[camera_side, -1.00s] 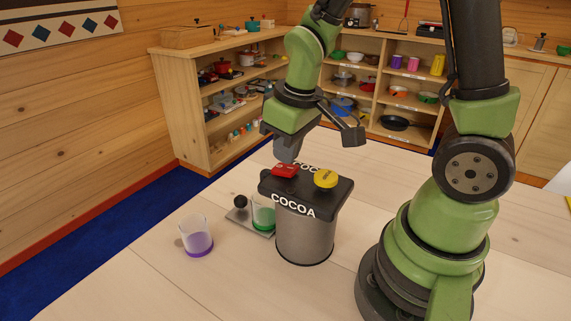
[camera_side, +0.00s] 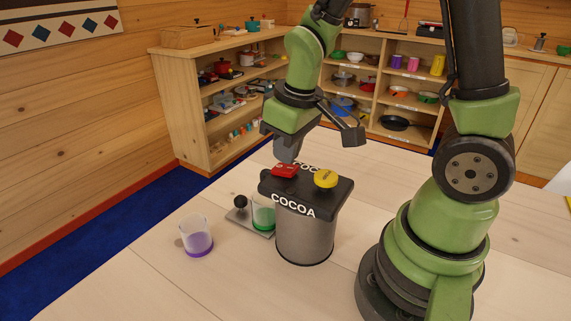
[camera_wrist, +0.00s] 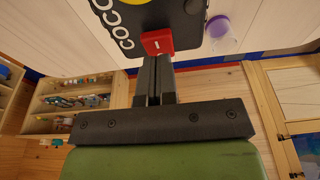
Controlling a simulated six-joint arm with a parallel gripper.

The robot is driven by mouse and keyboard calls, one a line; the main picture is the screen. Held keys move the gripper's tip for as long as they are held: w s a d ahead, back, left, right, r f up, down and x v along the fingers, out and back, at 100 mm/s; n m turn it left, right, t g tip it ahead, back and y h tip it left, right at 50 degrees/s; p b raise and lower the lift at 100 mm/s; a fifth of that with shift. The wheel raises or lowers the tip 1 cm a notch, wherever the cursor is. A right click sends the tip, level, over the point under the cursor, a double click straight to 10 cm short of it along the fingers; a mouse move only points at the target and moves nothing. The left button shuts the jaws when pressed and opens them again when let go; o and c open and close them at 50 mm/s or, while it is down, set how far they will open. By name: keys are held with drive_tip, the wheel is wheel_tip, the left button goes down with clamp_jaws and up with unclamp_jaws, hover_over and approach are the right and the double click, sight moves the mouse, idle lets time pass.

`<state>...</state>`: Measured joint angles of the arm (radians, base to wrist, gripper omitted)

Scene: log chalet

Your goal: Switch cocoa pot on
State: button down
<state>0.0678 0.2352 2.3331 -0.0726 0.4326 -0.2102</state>
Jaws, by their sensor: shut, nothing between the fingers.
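The cocoa pot (camera_side: 305,235) stands on the table, a grey cylinder with a black lid lettered COCOA. A red rocker switch (camera_side: 284,171) sits on the lid's far left part, and a yellow round knob (camera_side: 326,179) sits to its right. My gripper (camera_side: 287,159) is shut and empty, pointing down right at the red switch. In the wrist view the closed fingertips (camera_wrist: 156,58) meet the edge of the red switch (camera_wrist: 157,42). A white mark shows on the switch. I cannot tell whether the fingertips press it or only touch it.
A cup with a green band (camera_side: 263,216) stands on a small grey plate (camera_side: 240,220) with a black knob, left of the pot. A cup with purple in it (camera_side: 196,240) stands further left. Shelves of cookware (camera_side: 220,105) stand behind. The front table is clear.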

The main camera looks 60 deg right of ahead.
sight(287, 168)
drive_tip(key=shift+f, duration=0.7)
drive_tip(key=shift+r, duration=0.15)
idle(0.3)
drive_tip(key=shift+r, duration=0.6)
drive_tip(key=shift+r, duration=2.5)
drive_tip(key=s+a+r+m+t+y, duration=0.2)
drive_tip(key=s+a+r+m+t, duration=0.2)
drive_tip(key=s+r, duration=0.4)
drive_tip(key=shift+s+r+t, duration=0.25)
drive_tip(key=shift+s+t, duration=0.25)
drive_tip(key=shift+s, duration=0.7)
